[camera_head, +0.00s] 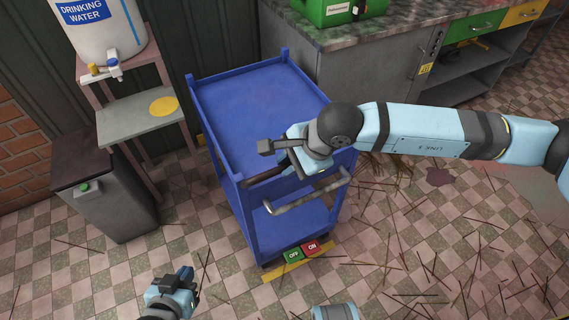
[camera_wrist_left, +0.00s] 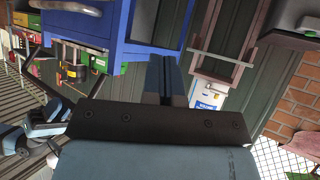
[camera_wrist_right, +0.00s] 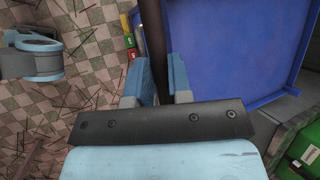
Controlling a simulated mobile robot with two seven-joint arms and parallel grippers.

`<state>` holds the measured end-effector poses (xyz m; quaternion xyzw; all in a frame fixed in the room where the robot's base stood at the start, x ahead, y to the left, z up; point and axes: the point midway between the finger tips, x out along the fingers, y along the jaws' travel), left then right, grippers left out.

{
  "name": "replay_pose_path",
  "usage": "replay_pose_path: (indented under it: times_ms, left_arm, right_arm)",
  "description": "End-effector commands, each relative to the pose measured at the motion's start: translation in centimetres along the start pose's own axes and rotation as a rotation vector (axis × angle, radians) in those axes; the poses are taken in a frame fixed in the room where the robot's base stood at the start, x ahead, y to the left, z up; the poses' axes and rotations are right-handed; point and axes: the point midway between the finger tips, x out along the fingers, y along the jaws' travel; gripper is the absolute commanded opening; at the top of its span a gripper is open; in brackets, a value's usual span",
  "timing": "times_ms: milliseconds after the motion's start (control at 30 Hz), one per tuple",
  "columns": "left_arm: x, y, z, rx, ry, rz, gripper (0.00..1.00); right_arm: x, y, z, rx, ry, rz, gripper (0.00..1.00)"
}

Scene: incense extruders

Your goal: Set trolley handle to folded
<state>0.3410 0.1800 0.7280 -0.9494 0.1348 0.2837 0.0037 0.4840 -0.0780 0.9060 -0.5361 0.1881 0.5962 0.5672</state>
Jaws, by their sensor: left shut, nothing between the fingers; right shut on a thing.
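The blue trolley (camera_head: 253,105) stands upright in the middle of the head view. A grey metal tube handle (camera_head: 312,196) juts from its near side. A dark bar (camera_head: 262,178) runs along the near upper edge; I cannot tell whether it belongs to the same handle. My right gripper (camera_wrist_right: 152,75) is shut on this dark bar, which passes between its fingers in the right wrist view. In the head view the right wrist hides the fingers and part of the near edge. My left gripper (camera_head: 181,277) is shut and empty, low and left of the trolley, apart from it.
A water dispenser (camera_head: 100,32) on a stand and a grey bin (camera_head: 105,190) are left of the trolley. A counter (camera_head: 375,38) with a green box (camera_head: 338,10) is behind. Thin sticks litter the floor.

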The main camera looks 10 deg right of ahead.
Motion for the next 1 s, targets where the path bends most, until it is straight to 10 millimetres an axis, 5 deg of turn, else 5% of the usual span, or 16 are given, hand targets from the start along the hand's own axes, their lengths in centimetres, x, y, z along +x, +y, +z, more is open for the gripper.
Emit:
replay_pose_path:
  times_ms: [700,733,800,1000]
  left_arm:
    - [0.11,-0.20,0.68,0.031,0.012,0.003,0.00]
    - [0.12,-0.20,0.70,0.030,0.012,0.003,0.00]
    - [0.14,-0.18,0.74,0.030,0.011,0.003,0.00]
    - [0.17,-0.16,0.81,0.028,0.010,0.003,0.00]
  right_arm:
    - [0.20,1.14,-0.09,0.003,0.001,0.006,0.00]
    - [0.20,1.14,-0.09,0.003,0.001,0.006,0.23]
    - [0.20,1.13,-0.09,0.003,0.001,0.006,0.39]
    - [0.18,1.08,-0.09,0.003,0.001,0.005,0.44]
